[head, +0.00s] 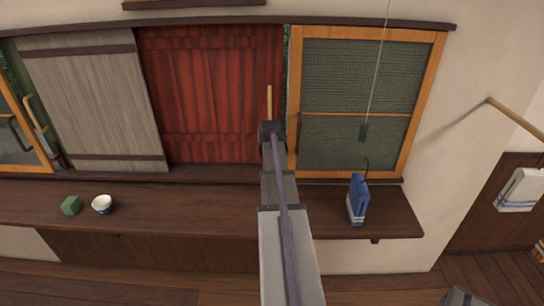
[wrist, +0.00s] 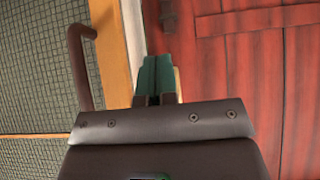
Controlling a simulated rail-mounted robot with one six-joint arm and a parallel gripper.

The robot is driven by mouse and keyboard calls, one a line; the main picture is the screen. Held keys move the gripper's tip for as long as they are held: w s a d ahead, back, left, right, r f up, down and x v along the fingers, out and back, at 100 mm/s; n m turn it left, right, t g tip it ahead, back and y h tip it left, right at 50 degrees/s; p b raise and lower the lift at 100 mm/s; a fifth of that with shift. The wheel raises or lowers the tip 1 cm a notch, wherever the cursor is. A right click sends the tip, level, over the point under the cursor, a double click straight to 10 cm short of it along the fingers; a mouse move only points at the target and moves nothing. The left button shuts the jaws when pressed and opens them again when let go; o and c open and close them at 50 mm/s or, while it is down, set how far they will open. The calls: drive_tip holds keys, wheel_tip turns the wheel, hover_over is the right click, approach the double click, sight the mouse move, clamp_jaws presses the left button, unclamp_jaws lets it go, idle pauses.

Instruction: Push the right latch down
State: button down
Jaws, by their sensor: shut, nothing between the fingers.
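No part is plainly marked as the right latch, and I cannot tell which one it is. A tan upright bar (head: 269,103) shows just above my gripper (head: 270,131), in front of the red panel (head: 205,85). In the wrist view my gripper's teal fingers (wrist: 157,72) are together and empty, before the edge between the orange frame and the red panel. A tan piece (wrist: 178,84) shows partly behind them. A dark curved handle (wrist: 84,65) is on the orange-framed mesh panel, left of the fingers and apart from them. My arm hides this area in the head view.
The mesh panel (head: 345,143) is right of the red one, with a hanging cord and weight (head: 363,132) before it. A blue packet (head: 357,200), bowl (head: 102,204) and green cube (head: 70,205) stand on the shelf (head: 180,212). A grey panel (head: 90,100) is left.

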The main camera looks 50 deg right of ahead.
drive_tip(key=shift+f, duration=0.1)
drive_tip(key=s+a+f+b+x, duration=0.1)
drive_tip(key=f+b+x, duration=0.1)
drive_tip(key=b+x, duration=0.9)
drive_tip(key=shift+w+d+f, duration=0.15)
drive_tip(key=shift+w+f, duration=0.2)
drive_tip(key=shift+f, duration=0.25)
wheel_tip(320, 180, down, 4)
drive_tip(key=b, duration=0.4)
drive_tip(key=shift+r, duration=0.15)
